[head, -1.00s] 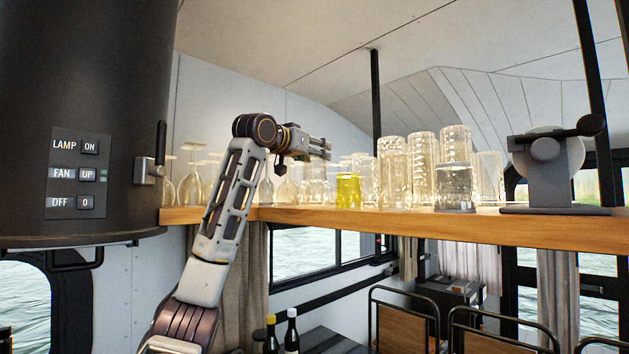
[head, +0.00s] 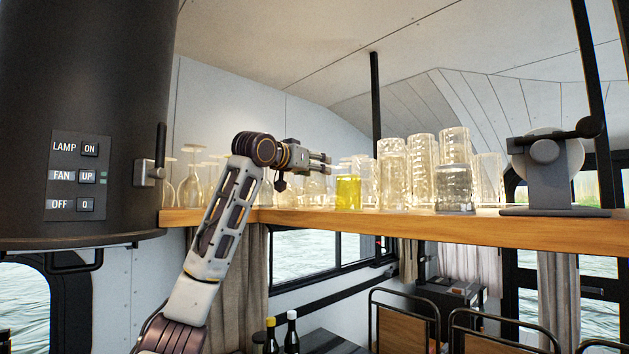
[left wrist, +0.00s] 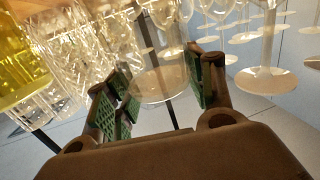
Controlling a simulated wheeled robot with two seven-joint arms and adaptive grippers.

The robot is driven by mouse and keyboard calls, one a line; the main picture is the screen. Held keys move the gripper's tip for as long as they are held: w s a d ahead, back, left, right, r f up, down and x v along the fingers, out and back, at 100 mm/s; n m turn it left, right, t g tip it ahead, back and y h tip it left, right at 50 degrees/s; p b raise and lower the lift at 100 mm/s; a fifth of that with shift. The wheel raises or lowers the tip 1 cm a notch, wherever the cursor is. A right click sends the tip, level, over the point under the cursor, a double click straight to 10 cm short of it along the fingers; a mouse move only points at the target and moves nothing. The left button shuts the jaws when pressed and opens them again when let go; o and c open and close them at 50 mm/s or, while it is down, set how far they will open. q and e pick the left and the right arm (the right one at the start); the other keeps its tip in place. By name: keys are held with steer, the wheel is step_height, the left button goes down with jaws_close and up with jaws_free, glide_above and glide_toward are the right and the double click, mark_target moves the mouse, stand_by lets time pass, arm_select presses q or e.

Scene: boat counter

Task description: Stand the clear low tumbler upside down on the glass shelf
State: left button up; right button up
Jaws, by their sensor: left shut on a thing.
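My left gripper (head: 326,163) is over the shelf (head: 420,224) in the head view, pointing right, just left of the yellow glass (head: 347,190). In the left wrist view its green-padded fingers (left wrist: 160,84) are shut on a clear low tumbler (left wrist: 160,87), which sits between the pads. In the head view the tumbler is hard to tell from the clear glasses behind it. Which end of the tumbler is up, and whether it touches the shelf, I cannot tell. The yellow glass also shows in the left wrist view (left wrist: 25,60). My right gripper is not in view.
Several tall clear glasses (head: 393,175) stand right of the yellow one. Stemmed glasses (head: 190,180) stand feet up at the left, and close by in the wrist view (left wrist: 265,80). A grey device (head: 548,165) stands at the right. A dark cylinder (head: 90,110) fills the left.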

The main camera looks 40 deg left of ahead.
mark_target(308, 177)
arm_select(q)
steer(key=shift+f, duration=1.8)
steer(key=shift+f, duration=0.1)
steer(key=o, duration=1.2)
steer(key=shift+c, duration=0.2)
steer(key=shift+s+d, duration=0.1)
steer(key=shift+s, duration=0.5)
steer(key=s+d+b, duration=0.1)
steer(key=s+b, duration=0.2)
steer(key=s, duration=0.8)
steer(key=shift+r+b, duration=0.3)
steer(key=shift+r, duration=0.1)
